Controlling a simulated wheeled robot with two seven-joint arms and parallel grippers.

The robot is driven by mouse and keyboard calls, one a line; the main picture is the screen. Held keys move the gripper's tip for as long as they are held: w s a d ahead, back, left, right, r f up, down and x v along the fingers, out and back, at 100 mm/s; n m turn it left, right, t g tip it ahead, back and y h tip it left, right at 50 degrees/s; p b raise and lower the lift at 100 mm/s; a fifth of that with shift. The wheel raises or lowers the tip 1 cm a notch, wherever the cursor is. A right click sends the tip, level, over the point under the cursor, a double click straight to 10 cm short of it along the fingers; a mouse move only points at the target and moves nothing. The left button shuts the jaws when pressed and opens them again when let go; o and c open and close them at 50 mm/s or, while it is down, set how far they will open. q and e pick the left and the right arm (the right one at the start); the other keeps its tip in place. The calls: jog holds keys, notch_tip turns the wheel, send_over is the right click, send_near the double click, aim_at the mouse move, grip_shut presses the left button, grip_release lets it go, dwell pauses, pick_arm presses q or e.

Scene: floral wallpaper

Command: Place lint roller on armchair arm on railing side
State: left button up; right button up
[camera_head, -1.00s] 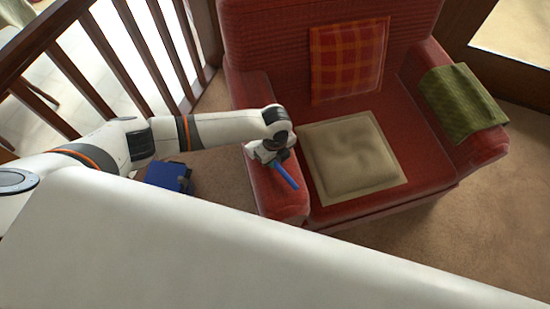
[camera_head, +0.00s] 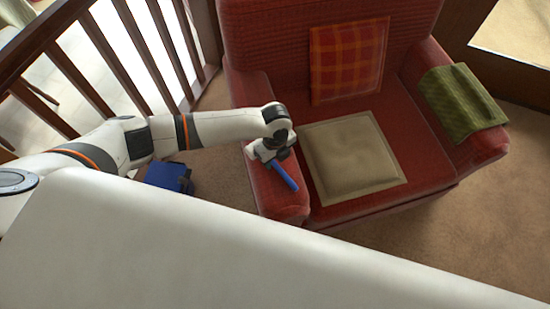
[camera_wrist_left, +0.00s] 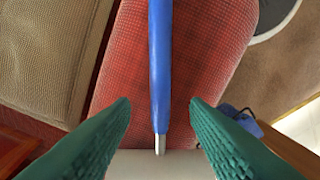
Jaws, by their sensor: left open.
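The lint roller's blue handle (camera_head: 284,178) lies along the top of the red armchair's left arm (camera_head: 284,207), the arm beside the railing (camera_head: 100,55). In the left wrist view the blue handle (camera_wrist_left: 160,60) runs down the middle to a metal stem and the edge of a pale roller (camera_wrist_left: 160,165). My left gripper (camera_head: 268,152) is low over that armchair arm. Its green fingers (camera_wrist_left: 160,103) are apart on either side of the roller, with gaps to the handle. In the head view the gripper hides the roller end. My right gripper is out of view.
A beige cushion (camera_head: 352,158) lies on the seat and a plaid cushion (camera_head: 347,60) leans on the backrest. A green cloth (camera_head: 461,102) drapes over the other arm. A blue object (camera_head: 166,176) is on the carpet beside the chair. A white surface fills the foreground.

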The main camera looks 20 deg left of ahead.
aim_at(275, 163)
pick_arm(q)
notch_tip(275, 163, up, 11)
jog(key=shift+p, duration=0.3)
jog(key=shift+s+d, duration=0.1)
dwell(0.4)
